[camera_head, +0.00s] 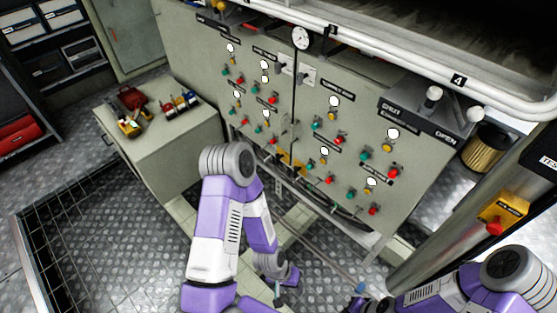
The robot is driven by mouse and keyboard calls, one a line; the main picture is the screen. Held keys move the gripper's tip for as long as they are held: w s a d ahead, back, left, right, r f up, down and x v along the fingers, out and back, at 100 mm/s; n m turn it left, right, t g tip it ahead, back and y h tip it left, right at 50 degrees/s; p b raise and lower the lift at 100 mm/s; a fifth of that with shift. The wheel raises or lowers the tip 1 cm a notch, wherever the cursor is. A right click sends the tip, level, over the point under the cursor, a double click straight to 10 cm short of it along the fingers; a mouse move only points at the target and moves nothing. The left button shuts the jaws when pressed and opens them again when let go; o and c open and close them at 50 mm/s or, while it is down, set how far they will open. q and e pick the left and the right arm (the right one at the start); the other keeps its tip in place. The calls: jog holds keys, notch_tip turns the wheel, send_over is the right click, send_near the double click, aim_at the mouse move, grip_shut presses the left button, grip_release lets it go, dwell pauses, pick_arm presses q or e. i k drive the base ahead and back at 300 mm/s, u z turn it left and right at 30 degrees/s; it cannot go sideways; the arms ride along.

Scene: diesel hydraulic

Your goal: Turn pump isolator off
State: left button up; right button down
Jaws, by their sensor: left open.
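A yellow plate with a red knob (495,224), which looks like an isolator switch, is on the grey post at the right edge. Its label is too small to read surely, and I cannot tell its setting. My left gripper (279,297) hangs low over the floor in front of the control panel, open and far to the left of the red knob. My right arm comes in at the bottom right, below the knob. My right gripper (360,301) shows only partly at the bottom edge, and its jaws are not clear.
A grey control panel (300,85) with several red, green and yellow buttons stands ahead. A white rail (400,62) runs along its top. A grey cabinet (165,145) with tools on it is at left. A yellow-brown cylinder (485,150) stands behind the post. Patterned metal floor lies between.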

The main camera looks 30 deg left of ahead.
aim_at(277, 158)
jog(key=k, duration=1)
jog(key=u, duration=1.85)
jog(key=i, duration=1.95)
jog(key=z, duration=0.35)
jog(key=i, duration=1.4)
jog(key=z, duration=1.35)
jog(key=i, duration=0.25)
jog(key=z, duration=0.3)
